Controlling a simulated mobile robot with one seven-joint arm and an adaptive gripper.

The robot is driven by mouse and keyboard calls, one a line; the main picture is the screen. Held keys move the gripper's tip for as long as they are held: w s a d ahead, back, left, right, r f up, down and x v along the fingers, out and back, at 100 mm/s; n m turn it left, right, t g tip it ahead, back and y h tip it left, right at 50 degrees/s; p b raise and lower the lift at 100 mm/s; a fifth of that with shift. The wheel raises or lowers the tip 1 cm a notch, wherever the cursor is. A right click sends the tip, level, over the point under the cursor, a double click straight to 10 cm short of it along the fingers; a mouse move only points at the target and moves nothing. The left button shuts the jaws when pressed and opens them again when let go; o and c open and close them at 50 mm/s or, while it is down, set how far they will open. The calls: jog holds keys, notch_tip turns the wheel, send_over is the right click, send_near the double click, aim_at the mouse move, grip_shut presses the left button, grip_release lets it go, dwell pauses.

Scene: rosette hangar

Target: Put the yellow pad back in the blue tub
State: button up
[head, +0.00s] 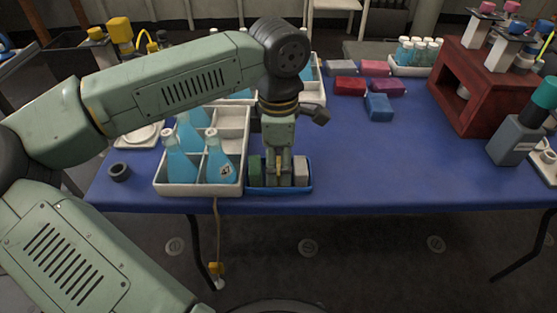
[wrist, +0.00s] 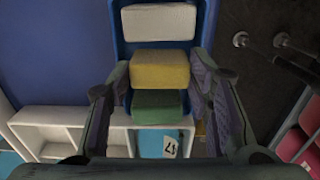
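The blue tub (head: 262,189) stands at the table's front edge; its rim also shows in the wrist view (wrist: 116,40). A green pad (head: 254,169) is at its left in the head view and a white pad (head: 301,171) at its right. The yellow pad (wrist: 160,70) is between them, lined up with the gap. My gripper (head: 278,176) points down over the tub. In the wrist view its fingers lie close against both sides of the yellow pad and appear shut on it. Whether the pad touches the tub's floor is hidden.
A white divided crate (head: 176,188) with blue flasks (head: 218,160) stands close to the tub's left. Several red, pink and blue blocks (head: 379,107) lie behind it. A red rack (head: 470,90) is at the back right. The table (head: 390,165) right of the tub is clear.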

jog(key=o, duration=0.4)
jog(key=shift+r, duration=0.15)
